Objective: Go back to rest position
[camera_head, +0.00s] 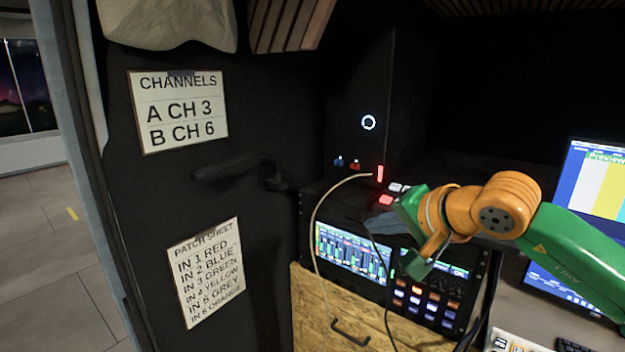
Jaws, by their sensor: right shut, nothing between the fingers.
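My right gripper (414,236) comes in from the right on a green and orange arm. It is shut and empty, in front of the rack unit (345,258) with lit screens and coloured buttons. Parts of the unit's panel are hidden behind it. A pale cable and a dark cable run close to the gripper, but it does not hold them. My left gripper is not in view.
Wall signs read CHANNELS (179,110) and PATCH SHEET (207,272). A wooden cabinet (312,292) with a dark handle supports the rack unit. Monitors (592,195) stand at the right above a desk. Open floor (40,240) shows through the doorway at left.

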